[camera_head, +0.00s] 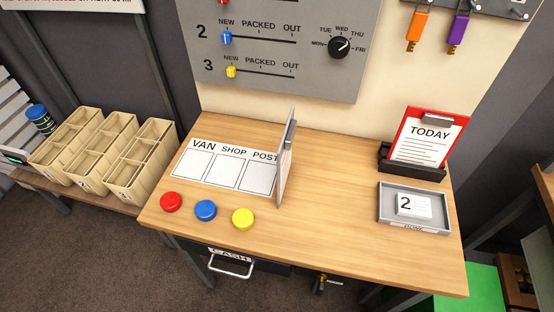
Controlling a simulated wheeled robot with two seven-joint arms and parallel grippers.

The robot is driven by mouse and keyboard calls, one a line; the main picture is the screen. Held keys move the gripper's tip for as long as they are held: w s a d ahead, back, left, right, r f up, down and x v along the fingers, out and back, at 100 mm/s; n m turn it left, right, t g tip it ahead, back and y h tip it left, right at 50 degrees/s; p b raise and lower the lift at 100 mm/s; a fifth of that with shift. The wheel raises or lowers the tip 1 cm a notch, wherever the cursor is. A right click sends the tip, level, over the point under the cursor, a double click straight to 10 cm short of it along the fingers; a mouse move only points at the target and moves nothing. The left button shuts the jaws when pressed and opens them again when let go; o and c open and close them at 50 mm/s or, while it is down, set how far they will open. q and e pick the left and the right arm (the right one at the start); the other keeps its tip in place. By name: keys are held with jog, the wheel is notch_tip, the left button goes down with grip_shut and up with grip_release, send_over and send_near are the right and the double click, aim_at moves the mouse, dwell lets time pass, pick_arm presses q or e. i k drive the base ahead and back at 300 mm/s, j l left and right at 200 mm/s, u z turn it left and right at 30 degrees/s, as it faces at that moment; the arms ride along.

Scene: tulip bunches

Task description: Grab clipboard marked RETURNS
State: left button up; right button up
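No board with the word RETURNS is readable in the head view. A grey clipboard (285,165) stands upright near the middle of the wooden desk, seen almost edge-on, with a dark clip near its top. Its face is turned too far to the right for any writing to be read. A red clipboard (426,142) with a sheet marked TODAY leans in a black holder (411,168) at the desk's back right. Neither of my grippers is in view.
The desk (335,235) has free room right of the grey clipboard. A VAN SHOP POST card (200,163) lies left, behind red (171,202), blue (205,210) and yellow (243,219) discs. A grey tray (386,214) holds cards marked 2. Wooden crates (143,160) stand left.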

aim_at(285, 151)
jog(key=k+l+u, duration=0.15)
jog(key=k+j, duration=0.1)
jog(key=j, duration=1.55)
jog(key=k+z, duration=0.05)
